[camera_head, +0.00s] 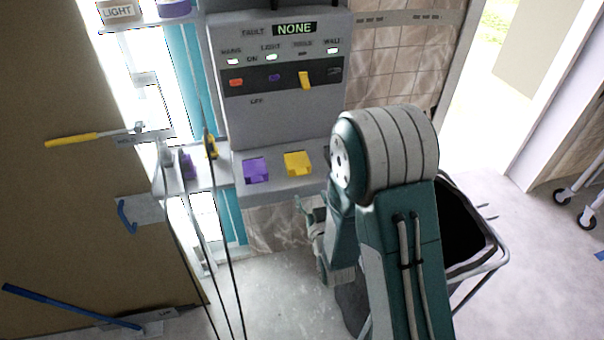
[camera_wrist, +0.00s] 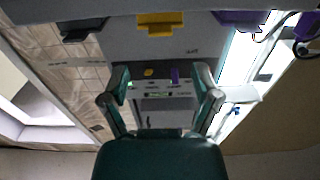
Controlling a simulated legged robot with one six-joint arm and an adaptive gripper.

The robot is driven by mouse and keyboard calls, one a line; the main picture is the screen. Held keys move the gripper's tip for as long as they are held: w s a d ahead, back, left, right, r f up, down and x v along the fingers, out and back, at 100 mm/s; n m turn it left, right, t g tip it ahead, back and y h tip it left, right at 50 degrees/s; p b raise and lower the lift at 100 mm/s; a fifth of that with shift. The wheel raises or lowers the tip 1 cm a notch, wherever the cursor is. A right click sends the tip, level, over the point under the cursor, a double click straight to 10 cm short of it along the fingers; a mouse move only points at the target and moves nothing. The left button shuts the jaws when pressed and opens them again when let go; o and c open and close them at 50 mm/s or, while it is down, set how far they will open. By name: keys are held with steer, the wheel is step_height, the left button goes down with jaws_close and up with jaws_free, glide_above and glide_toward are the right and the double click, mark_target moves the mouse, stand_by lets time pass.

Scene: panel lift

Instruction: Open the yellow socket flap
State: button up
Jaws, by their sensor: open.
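The yellow socket flap (camera_head: 298,163) sits on the sloped lower ledge of the grey panel (camera_head: 285,120), right of a purple flap (camera_head: 256,170). It looks closed, lying against the ledge. In the wrist view the yellow flap (camera_wrist: 162,22) is at the top middle, between a black flap (camera_wrist: 84,28) and the purple flap (camera_wrist: 240,20). My gripper (camera_wrist: 162,80) is open and empty, its two fingers spread below the flap in that picture and apart from it.
The panel has a NONE display (camera_head: 295,29), several switches and a yellow lever (camera_head: 305,80). Left are dark cables (camera_head: 225,270), a yellow-handled tool (camera_head: 72,139) and a blue bar (camera_head: 70,306). A dark bin (camera_head: 462,225) stands behind my arm at right. Floor is open below the panel.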

mark_target(302, 173)
steer(key=w, duration=0.3)
steer(key=w+a, duration=0.1)
steer(key=w, duration=0.2)
steer(key=w+a, duration=0.1)
steer(key=w, duration=0.2)
jaws_close()
